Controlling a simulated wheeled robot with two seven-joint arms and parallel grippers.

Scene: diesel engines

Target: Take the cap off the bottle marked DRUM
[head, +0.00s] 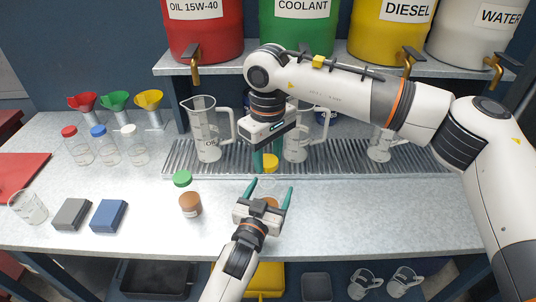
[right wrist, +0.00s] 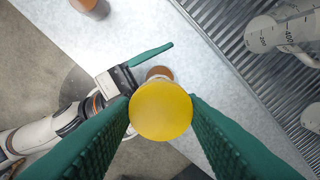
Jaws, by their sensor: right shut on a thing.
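My right gripper (head: 265,160) is shut on a yellow cap (head: 270,163). In the right wrist view the cap (right wrist: 161,110) fills the space between the fingers. A bottle with brown contents (head: 271,202) stands below it, mostly hidden by my left gripper; part of it shows past the cap in the right wrist view (right wrist: 158,73). The cap appears to be above the bottle and apart from it. My left gripper (head: 271,190) is open, its fingers spread around the bottle. No DRUM marking is readable.
Clear jugs (head: 208,140) stand on the ribbed drain tray (head: 340,160) behind. Capped clear bottles (head: 106,152), a grey block (head: 72,214), a blue block (head: 108,216) and a beaker (head: 28,206) are at left. The bench's front right is clear.

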